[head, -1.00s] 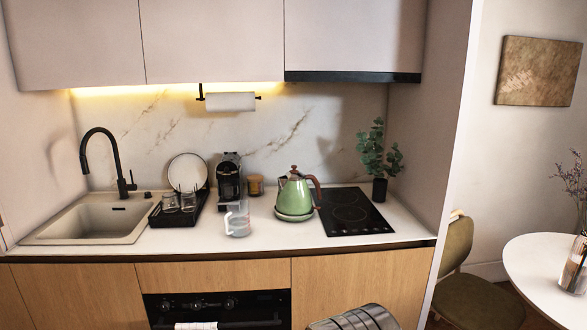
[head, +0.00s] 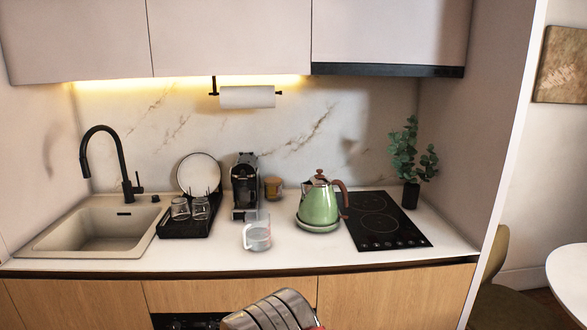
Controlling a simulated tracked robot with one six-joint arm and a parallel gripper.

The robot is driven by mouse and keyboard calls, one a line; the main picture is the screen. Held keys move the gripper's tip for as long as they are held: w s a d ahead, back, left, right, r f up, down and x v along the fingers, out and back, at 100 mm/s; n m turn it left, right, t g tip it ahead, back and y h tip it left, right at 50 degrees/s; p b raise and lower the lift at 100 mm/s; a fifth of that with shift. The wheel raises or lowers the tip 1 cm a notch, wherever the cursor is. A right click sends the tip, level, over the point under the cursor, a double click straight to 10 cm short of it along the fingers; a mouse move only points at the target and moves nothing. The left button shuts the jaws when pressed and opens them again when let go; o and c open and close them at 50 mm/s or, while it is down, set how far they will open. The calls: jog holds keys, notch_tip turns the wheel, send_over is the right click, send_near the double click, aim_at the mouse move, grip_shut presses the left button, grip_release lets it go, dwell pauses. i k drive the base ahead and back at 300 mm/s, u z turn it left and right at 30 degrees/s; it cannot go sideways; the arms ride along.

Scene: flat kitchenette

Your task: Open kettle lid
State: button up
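The green kettle (head: 319,204) stands upright on its round base (head: 318,226) on the counter, just left of the black hob. Its lid (head: 320,174), with a reddish-brown knob, sits on top and looks closed. Its brown handle curves down on the right side, and its spout points left. A metallic, ribbed part of my arm shows at the bottom edge, in front of the counter and well short of the kettle. My gripper's fingers are not visible.
A clear measuring jug (head: 257,236) stands left of the kettle, near the front. A coffee machine (head: 245,185), an amber jar (head: 273,187) and a dish rack (head: 184,227) stand further left. The hob (head: 385,222) and a potted plant (head: 411,195) are at right.

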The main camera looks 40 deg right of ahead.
aim_at(319, 180)
jog(key=z, duration=0.1)
jog(key=i, duration=1.1)
jog(key=z, duration=0.45)
